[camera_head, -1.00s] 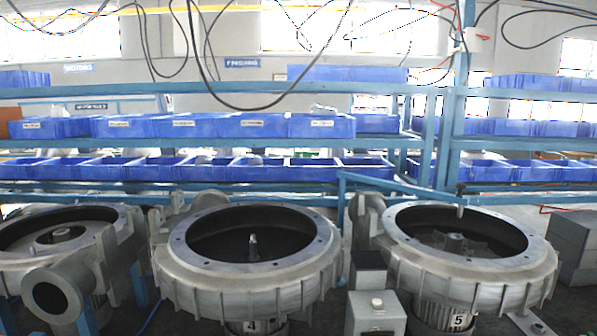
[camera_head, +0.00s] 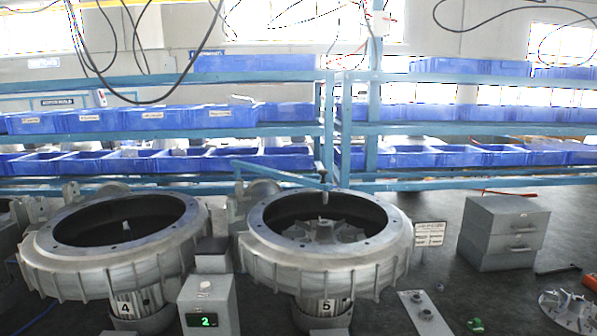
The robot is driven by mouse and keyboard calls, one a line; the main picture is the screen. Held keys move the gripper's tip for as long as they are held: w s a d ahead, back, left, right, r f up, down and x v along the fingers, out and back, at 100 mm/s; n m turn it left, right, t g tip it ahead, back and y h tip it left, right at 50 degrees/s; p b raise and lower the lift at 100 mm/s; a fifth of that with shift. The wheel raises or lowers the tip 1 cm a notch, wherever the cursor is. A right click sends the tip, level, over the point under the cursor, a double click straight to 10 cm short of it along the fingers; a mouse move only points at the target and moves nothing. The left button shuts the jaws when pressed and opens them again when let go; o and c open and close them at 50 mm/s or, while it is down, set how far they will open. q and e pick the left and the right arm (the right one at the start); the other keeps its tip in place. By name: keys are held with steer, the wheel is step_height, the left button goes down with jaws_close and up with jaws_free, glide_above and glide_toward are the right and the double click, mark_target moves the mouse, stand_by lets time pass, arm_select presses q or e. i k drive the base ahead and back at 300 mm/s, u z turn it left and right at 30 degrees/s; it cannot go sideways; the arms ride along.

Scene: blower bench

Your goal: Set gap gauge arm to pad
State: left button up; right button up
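A blue bar (camera_head: 278,173), which looks like the gap gauge arm, reaches out behind blower 5 (camera_head: 328,262). A short grey probe (camera_head: 324,196) hangs at its right end, over the far part of the blower's round opening. I cannot tell whether the probe touches anything. Bladed impeller parts (camera_head: 323,230) show inside that opening. A grey box (camera_head: 207,308) with a lit green "2" stands in front, between blowers 4 and 5. I cannot make out a pad for certain. Neither of my grippers is in view.
Blower 4 (camera_head: 120,250) stands at left. A grey drawer cabinet (camera_head: 503,233), a small sign (camera_head: 429,234), a light plate with knobs (camera_head: 424,313) and a loose impeller (camera_head: 567,308) are at right. Blue-bin racks (camera_head: 440,131) line the back.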

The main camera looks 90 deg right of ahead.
mark_target(322, 185)
steer(key=z, duration=1.95)
